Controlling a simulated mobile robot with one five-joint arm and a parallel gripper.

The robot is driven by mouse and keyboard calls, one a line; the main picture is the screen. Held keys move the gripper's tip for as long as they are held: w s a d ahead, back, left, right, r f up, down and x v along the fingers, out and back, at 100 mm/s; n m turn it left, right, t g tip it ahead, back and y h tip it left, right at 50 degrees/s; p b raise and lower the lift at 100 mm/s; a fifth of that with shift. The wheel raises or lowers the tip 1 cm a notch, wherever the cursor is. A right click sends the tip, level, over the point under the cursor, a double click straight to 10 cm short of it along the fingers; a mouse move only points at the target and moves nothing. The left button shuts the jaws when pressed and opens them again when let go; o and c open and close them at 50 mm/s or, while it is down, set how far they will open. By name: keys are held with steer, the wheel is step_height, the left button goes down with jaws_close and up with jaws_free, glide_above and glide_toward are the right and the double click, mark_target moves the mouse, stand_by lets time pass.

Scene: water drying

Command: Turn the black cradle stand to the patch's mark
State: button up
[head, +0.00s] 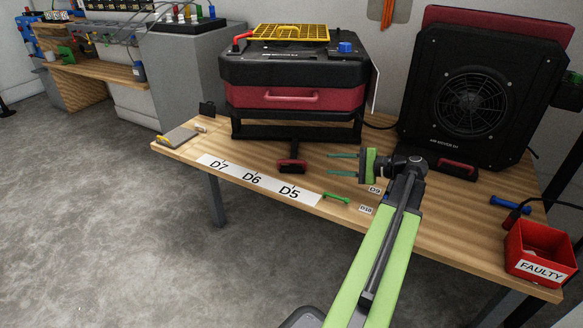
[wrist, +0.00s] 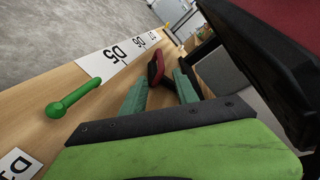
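The black cradle stand (head: 262,131) sits on the wooden bench under a large black and red machine (head: 290,97). A short black arm sticks out from its front and ends in a red grip (head: 291,163). The grip also shows in the wrist view (wrist: 156,68). A white strip (head: 268,182) marked D7, D6 and D5 lies along the front edge; D5 is nearest the grip. My gripper (head: 329,164) is open and empty, right of the red grip, with its teal fingers pointing toward it. I cannot tell which mark is the patch's.
A green handle-like piece (head: 336,198) lies right of D5. Small D9 (head: 375,189) and D10 (head: 365,210) labels lie near my arm. A black air mover (head: 470,95) stands at right; a red FAULTY bin (head: 538,250) is at the front right. A flat grey item (head: 178,137) lies at left.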

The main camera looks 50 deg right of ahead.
mark_target(294, 161)
steer(key=b+x, duration=0.3)
steer(key=x, duration=1.2)
steer(key=shift+d+f, duration=0.15)
steer(key=shift+f, duration=0.05)
jaws_close()
stand_by(0.5)
